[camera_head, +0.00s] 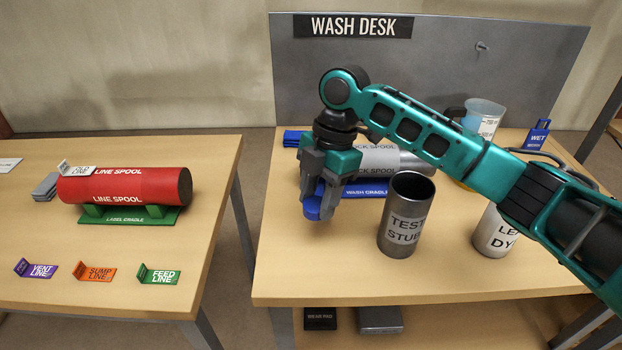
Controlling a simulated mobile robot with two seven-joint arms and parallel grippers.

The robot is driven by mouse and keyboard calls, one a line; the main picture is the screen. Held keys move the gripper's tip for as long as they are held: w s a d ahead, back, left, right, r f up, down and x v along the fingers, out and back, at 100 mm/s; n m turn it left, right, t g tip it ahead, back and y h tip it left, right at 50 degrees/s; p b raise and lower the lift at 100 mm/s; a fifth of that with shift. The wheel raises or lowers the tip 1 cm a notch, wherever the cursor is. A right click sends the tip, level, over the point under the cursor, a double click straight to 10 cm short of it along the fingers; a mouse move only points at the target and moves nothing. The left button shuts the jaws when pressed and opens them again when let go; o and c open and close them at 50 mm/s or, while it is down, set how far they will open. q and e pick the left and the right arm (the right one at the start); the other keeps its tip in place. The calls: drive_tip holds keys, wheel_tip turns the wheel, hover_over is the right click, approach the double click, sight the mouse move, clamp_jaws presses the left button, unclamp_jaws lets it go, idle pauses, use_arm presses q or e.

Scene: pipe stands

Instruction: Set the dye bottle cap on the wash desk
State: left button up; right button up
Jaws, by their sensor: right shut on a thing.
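The wash desk (330,270) is the wooden table on the right, with a grey back panel bearing the sign "WASH DESK". My right gripper (318,204), on the teal arm from the right, points down over the left part of this desk. It is shut on a blue cap (312,211), which shows between and below its fingers. I cannot tell whether the cap touches the desk top. A metal bottle (492,238), its label partly reading "LE" and "DY", stands at the right, partly hidden by my arm. My left gripper is not in view.
A dark metal test stub (407,225) stands right of the gripper. Behind are a grey stock spool (380,158) on a blue wash cradle (366,191), a measuring jug (484,117) and a blue "WET" tag (538,135). The desk's front left is clear. The left table (60,235) holds a red line spool (130,186).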

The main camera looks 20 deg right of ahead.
sight(316, 241)
drive_tip(key=shift+s+f, duration=0.1)
drive_tip(key=shift+f, duration=0.05)
drive_tip(key=shift+s+f, duration=0.1)
drive_tip(key=shift+f, duration=0.5)
wheel_tip(316, 241, down, 5)
drive_tip(key=b, duration=0.4)
drive_tip(key=shift+r, duration=0.1)
drive_tip(key=shift+f+b, duration=0.25)
drive_tip(key=shift+b, duration=0.25)
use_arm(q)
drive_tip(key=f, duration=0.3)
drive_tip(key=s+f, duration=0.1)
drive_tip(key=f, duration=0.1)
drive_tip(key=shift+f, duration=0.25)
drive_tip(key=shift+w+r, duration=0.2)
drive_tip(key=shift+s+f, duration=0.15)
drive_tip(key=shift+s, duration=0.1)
use_arm(e)
drive_tip(key=shift+f, duration=0.5)
drive_tip(key=shift+f, duration=0.25)
